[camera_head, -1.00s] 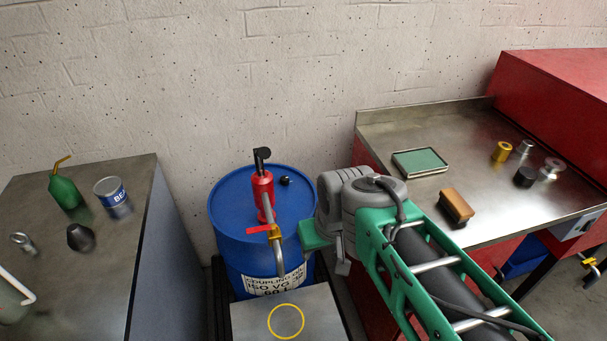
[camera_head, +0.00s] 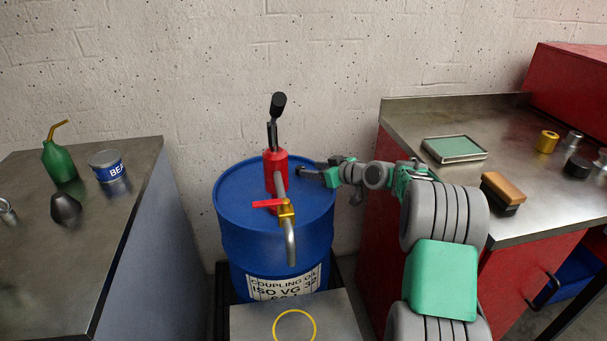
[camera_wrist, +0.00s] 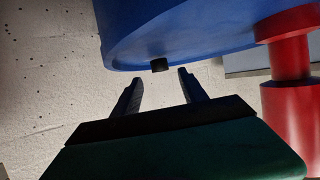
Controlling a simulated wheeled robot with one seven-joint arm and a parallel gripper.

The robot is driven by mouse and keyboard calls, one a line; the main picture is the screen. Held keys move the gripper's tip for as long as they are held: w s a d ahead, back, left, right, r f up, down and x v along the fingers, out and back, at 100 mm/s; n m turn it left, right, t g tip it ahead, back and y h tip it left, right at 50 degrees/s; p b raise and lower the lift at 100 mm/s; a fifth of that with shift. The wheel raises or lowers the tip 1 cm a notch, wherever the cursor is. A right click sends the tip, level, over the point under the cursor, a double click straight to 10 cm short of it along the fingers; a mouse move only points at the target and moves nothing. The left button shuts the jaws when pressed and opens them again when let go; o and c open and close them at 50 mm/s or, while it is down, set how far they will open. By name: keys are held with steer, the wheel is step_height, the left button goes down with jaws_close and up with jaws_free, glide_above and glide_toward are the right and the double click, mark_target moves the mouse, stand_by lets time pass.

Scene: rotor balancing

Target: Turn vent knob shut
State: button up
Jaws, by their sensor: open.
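The vent knob, small and black, shows in the wrist view (camera_wrist: 160,65) against the edge of the blue drum (camera_wrist: 190,30). It lies in line with the gap between my fingertips, a little beyond them, with no visible contact. My gripper (camera_wrist: 157,82) is open and empty, its two dark fingers apart. In the head view my gripper (camera_head: 312,170) is over the right side of the blue drum's top (camera_head: 232,190), right of the red pump (camera_head: 273,165). There the knob is hidden or cannot be told from the fingers.
The pump has a raised black lever (camera_head: 278,106), a red valve handle (camera_head: 267,203) and a down-turned spout (camera_head: 291,243). A plate with a yellow ring (camera_head: 294,327) lies in front. A bench (camera_head: 110,215) stands left; a red cabinet bench (camera_head: 415,120) stands right, close to my arm.

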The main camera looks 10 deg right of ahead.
steer(key=x, duration=0.5)
steer(key=shift+c, duration=0.2)
jaws_close()
